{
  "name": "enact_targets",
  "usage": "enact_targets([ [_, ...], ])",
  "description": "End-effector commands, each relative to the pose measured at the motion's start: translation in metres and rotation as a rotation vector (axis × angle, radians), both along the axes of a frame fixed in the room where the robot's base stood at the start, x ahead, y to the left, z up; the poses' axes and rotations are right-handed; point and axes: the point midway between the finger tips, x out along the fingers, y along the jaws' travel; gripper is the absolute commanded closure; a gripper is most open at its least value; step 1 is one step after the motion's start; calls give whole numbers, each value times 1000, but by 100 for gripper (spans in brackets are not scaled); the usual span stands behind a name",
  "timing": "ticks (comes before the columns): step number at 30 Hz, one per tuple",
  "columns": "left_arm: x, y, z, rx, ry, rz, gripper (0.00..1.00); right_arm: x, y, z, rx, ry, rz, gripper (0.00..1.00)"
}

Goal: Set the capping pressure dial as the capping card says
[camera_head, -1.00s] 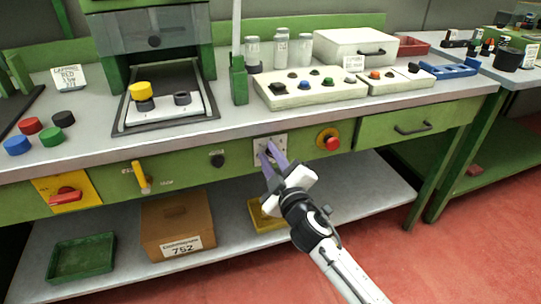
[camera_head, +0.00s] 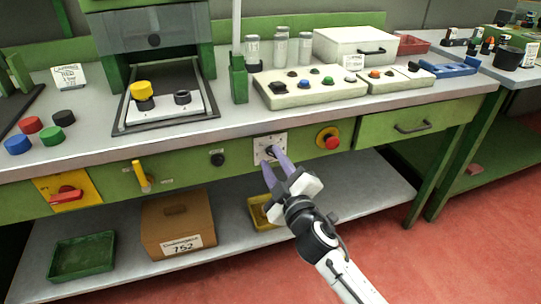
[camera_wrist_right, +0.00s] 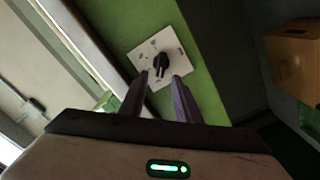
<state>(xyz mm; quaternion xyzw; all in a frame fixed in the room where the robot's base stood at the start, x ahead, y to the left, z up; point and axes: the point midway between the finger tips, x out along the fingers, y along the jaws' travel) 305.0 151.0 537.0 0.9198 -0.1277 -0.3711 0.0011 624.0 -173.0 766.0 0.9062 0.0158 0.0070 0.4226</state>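The dial is a black knob on a white square plate (camera_head: 258,148) on the green front panel of the bench. In the right wrist view the dial knob (camera_wrist_right: 161,64) stands out from its plate, with small marks around it that I cannot read. My right gripper (camera_head: 270,157) is open, its two purple fingers in front of the plate. In the wrist view the fingertips (camera_wrist_right: 160,76) are apart, just short of the knob with nothing between them. A white card (camera_head: 68,76) stands at the back left of the bench; its writing is too small to read. My left gripper is out of view.
On the same panel are a red rotary switch (camera_head: 66,194), a yellow lever (camera_head: 142,176), a black knob (camera_head: 217,160) and a red emergency button (camera_head: 331,141). A cardboard box (camera_head: 177,222) and a green tray (camera_head: 83,257) stand on the lower shelf.

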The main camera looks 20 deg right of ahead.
Motion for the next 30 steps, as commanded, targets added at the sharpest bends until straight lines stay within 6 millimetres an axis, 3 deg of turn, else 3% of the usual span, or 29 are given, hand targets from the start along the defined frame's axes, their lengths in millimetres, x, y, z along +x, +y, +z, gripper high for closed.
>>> enact_targets([
  [6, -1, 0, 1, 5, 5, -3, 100, -46, -2, -1, 2, 4, -1, 70],
  [12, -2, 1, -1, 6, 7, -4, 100, -71, -3, -1, 0, 3, -2, 70],
  [30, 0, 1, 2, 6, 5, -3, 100, -78, -3, -2, 8, 11, -2, 70],
])
